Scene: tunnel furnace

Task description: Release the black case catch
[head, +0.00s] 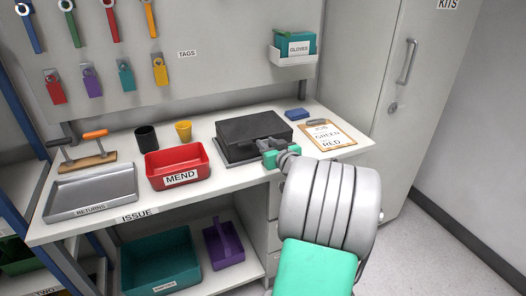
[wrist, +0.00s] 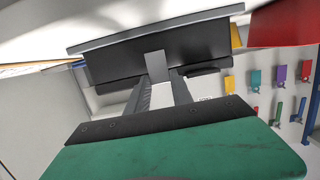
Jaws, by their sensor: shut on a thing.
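The black case (head: 253,128) lies closed on the workbench, on a dark grey base, in the head view. My gripper (head: 263,144) is at the case's front edge. In the wrist view the case's dark front (wrist: 110,62) fills the upper middle, below a grey rim. A small grey catch (wrist: 154,62) stands out from that front. My gripper's two dark fingers (wrist: 158,84) close on the catch from both sides. In the head view my gripper and arm hide the catch.
A red MEND bin (head: 180,164) stands left of the case, with a grey RETURNS tray (head: 92,192) farther left. A black cup (head: 146,138) and a yellow cup (head: 183,131) stand behind. A clipboard (head: 328,136) and a blue block (head: 296,113) lie at right.

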